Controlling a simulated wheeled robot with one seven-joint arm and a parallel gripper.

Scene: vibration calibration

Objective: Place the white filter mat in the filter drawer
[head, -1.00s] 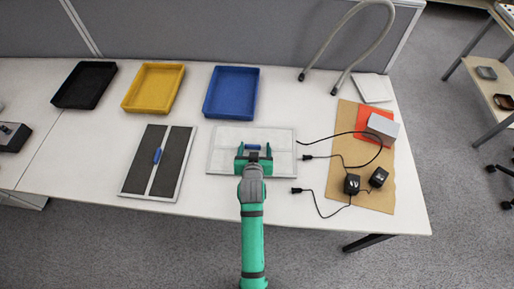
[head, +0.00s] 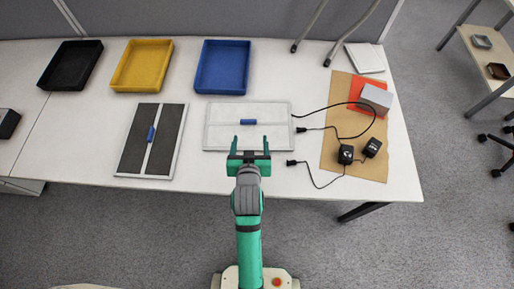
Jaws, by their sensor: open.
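The white filter mat (head: 222,135) lies flat on the table, a pale rectangle with a grey border and a small blue handle (head: 248,122) at its middle. My gripper (head: 250,140) is open and empty. Its two green fingers point toward the handle from the near side, apart from it, and their tips overlap the mat's near edge in this view. How high they are above the mat, I cannot tell. I cannot clearly make out which thing is the filter drawer.
A dark two-panel mat (head: 133,139) with a blue handle lies to the left. Black (head: 70,86), yellow (head: 139,86) and blue (head: 221,89) trays stand behind. Black cables and adapters (head: 345,154) lie right, partly on a brown sheet (head: 362,170) with a grey block (head: 376,98).

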